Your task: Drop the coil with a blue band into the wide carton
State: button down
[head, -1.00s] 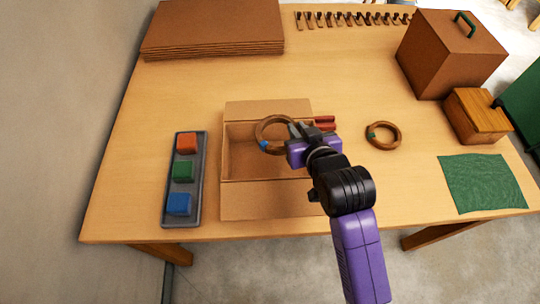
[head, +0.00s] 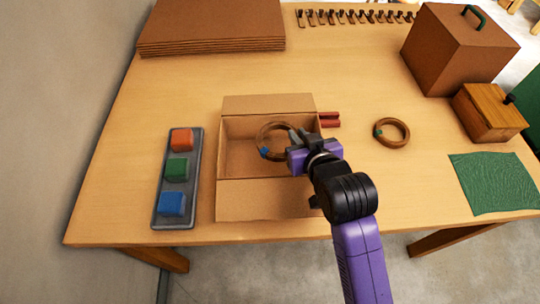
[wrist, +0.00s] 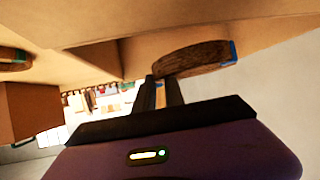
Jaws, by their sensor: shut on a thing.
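The brown coil with a blue band (head: 262,141) is held over the open wide carton (head: 236,197) in the head view. My gripper (head: 297,138) is shut on the coil's right side, and the blue band is at its lower left. In the wrist view the coil (wrist: 190,60) shows just beyond the fingers, with its blue band at the right end. The carton's flaps at the back and front are folded out. I cannot tell exactly how high the coil is over the carton's floor.
A second coil with a green band (head: 391,132) lies to the right. A grey tray (head: 160,219) with red, green and blue blocks stands left of the carton. Red bars (head: 330,119) lie by its right wall. A wooden box (head: 489,113) and green cloth (head: 494,184) are further right.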

jog(key=c, duration=1.3)
grip_release()
jog(key=shift+c, duration=0.2)
jog(key=shift+s, duration=0.1)
jog(key=v, duration=0.7)
jog(key=shift+s+r+b, duration=0.2)
jog(key=shift+s+b, duration=0.1)
jog(key=shift+b, duration=0.05)
jog(key=shift+d, duration=0.1)
